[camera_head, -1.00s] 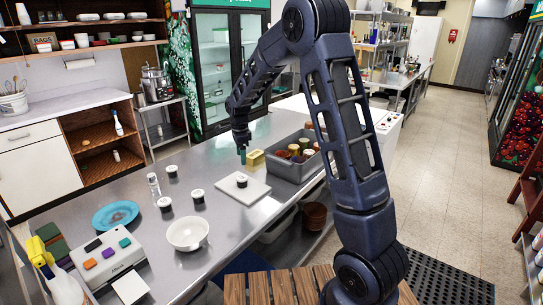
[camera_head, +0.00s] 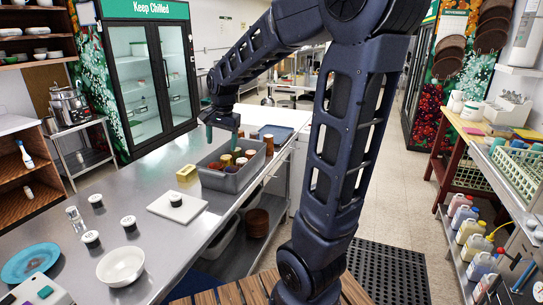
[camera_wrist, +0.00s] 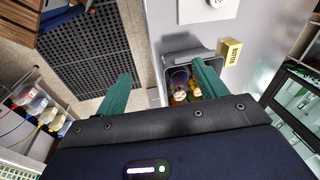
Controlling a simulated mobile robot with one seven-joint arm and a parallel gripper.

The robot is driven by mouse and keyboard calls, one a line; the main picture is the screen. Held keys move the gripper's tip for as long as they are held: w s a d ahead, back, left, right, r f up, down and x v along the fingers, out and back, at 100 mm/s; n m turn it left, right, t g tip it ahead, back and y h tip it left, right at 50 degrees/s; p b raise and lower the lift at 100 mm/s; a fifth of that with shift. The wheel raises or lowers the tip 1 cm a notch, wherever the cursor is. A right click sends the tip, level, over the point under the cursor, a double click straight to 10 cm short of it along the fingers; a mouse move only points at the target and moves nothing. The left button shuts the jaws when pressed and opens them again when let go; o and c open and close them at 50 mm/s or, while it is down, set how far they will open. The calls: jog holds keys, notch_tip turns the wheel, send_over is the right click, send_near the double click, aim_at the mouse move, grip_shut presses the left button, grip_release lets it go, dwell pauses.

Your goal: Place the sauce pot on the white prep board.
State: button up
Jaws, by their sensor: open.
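The white prep board (camera_head: 164,211) lies flat on the steel counter. A small sauce pot with a dark lid and a pale body (camera_head: 176,200) stands upright on it. Similar small pots stand on the counter to the left: one (camera_head: 95,201), a second (camera_head: 91,239) and a third (camera_head: 128,224). My gripper (camera_head: 222,132) is above the grey bin's far side, apart from the board and pot. Its two teal fingers are spread with nothing between them, as the wrist view also shows (camera_wrist: 163,88). The board's edge (camera_wrist: 205,17) shows at the top there, its pot cut off.
A grey bin (camera_head: 224,184) with several jars stands right of the board. A yellow block (camera_head: 186,173) sits beside it. A white bowl (camera_head: 121,267), a blue plate (camera_head: 31,262) and a clear shaker (camera_head: 75,219) stand at the left. A blue tray (camera_head: 275,133) lies beyond the bin.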

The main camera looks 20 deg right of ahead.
jog(key=s+d+n+t, duration=0.1)
jog(key=s+d+n, duration=0.3)
jog(key=s, duration=0.6)
jog(key=s+d+r+n+t, duration=0.1)
jog(key=s+d+n, duration=0.2)
jog(key=s+d, duration=0.3)
jog(key=s, duration=0.3)
jog(key=shift+s+r+n+h, duration=0.2)
jog(key=shift+s+n+h, duration=0.2)
